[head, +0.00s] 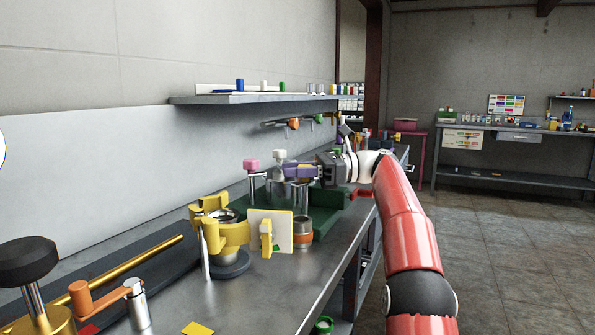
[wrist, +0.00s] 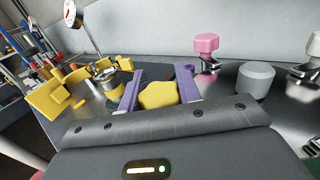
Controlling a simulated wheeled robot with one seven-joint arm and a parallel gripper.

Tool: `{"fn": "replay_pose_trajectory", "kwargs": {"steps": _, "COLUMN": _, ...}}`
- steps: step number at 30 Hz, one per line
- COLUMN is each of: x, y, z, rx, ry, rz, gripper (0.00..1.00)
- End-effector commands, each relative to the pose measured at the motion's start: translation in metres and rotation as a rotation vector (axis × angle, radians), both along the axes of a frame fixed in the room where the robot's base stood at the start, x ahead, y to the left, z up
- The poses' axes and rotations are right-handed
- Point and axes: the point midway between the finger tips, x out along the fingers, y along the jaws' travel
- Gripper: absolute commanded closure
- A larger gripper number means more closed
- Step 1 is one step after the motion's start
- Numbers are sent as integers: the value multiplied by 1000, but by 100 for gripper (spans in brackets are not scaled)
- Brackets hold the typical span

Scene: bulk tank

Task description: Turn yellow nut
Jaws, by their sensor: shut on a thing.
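My gripper (head: 300,171) reaches in from the right over the bench, its purple fingers pointing left. In the wrist view my gripper (wrist: 160,92) has a finger on each side of a yellow nut (wrist: 158,95) and is shut on it. The nut's top face shows between the fingers; its lower part and what it sits on are hidden. In the head view I cannot make the nut out clearly behind the fingers.
A yellow clamp assembly (head: 232,232) stands in front of the gripper on the metal bench (head: 205,300). A pink knob (head: 251,164) and a grey-white knob (head: 279,155) stand close by. A shelf (head: 250,98) runs along the wall above. The floor at right is clear.

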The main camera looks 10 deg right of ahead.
Motion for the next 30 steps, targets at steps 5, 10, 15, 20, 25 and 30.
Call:
{"fn": "replay_pose_trajectory", "kwargs": {"steps": 5, "x": 2, "y": 4, "z": 2, "rx": 6, "ry": -3, "rz": 52, "gripper": 89}}
{"fn": "replay_pose_trajectory", "kwargs": {"steps": 10, "x": 0, "y": 1, "z": 0, "rx": 6, "ry": -2, "rz": 79, "gripper": 89}}
{"fn": "replay_pose_trajectory", "kwargs": {"steps": 15, "x": -2, "y": -2, "z": -2, "rx": 6, "ry": -1, "rz": 90, "gripper": 89}}
{"fn": "replay_pose_trajectory", "kwargs": {"steps": 20, "x": -3, "y": -4, "z": -4, "rx": 3, "ry": 1, "rz": 94, "gripper": 89}}
{"fn": "replay_pose_trajectory", "kwargs": {"steps": 25, "x": -3, "y": -5, "z": -5, "rx": 0, "ry": 2, "rz": 95, "gripper": 90}}
{"fn": "replay_pose_trajectory", "kwargs": {"steps": 30, "x": -3, "y": -5, "z": -6, "rx": -1, "ry": 3, "rz": 95, "gripper": 89}}
